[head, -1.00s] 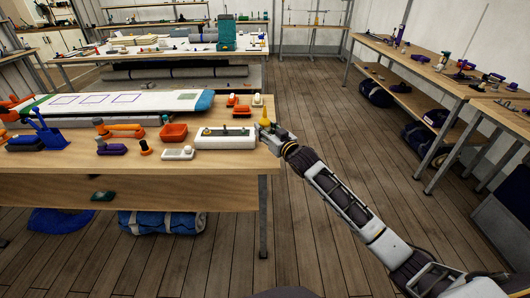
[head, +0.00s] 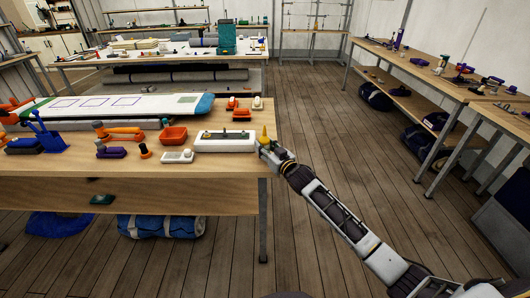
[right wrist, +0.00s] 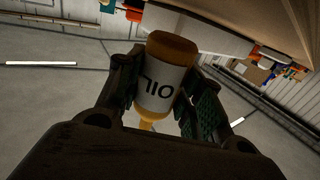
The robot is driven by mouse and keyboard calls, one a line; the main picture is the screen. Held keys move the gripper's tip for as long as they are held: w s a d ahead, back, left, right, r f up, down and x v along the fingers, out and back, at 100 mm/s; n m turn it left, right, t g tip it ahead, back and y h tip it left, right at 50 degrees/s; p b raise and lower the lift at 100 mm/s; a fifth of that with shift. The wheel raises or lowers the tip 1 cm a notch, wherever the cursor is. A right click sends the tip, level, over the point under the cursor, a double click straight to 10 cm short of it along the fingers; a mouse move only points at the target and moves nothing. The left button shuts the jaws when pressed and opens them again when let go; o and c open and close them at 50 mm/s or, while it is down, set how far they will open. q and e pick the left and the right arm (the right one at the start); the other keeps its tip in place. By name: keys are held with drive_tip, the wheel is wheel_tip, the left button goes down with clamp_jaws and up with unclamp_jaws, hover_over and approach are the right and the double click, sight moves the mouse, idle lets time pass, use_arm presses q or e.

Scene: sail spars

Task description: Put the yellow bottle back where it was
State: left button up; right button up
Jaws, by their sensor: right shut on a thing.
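The yellow bottle (head: 265,133) is at the right edge of the near workbench (head: 230,172), just right of a white tray. My right gripper (head: 266,143) is shut on it. In the right wrist view the bottle (right wrist: 167,78) sits between the two fingers, its white label reading OIL and its narrow yellow tip towards the palm. I cannot tell whether the bottle touches the bench. My left gripper is not in view.
The long white tray (head: 225,147) with small items stands close left of the bottle. A red bin (head: 173,136), a small white device (head: 177,157) and orange tools (head: 125,134) stand further left. Open floor (head: 320,130) lies to the right.

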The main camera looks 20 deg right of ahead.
drive_tip(key=shift+f, duration=1.1)
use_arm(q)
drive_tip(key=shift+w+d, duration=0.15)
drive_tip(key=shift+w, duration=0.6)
use_arm(e)
drive_tip(key=shift+f, duration=0.1)
drive_tip(key=o, duration=1.1)
drive_tip(key=shift+c, duration=0.2)
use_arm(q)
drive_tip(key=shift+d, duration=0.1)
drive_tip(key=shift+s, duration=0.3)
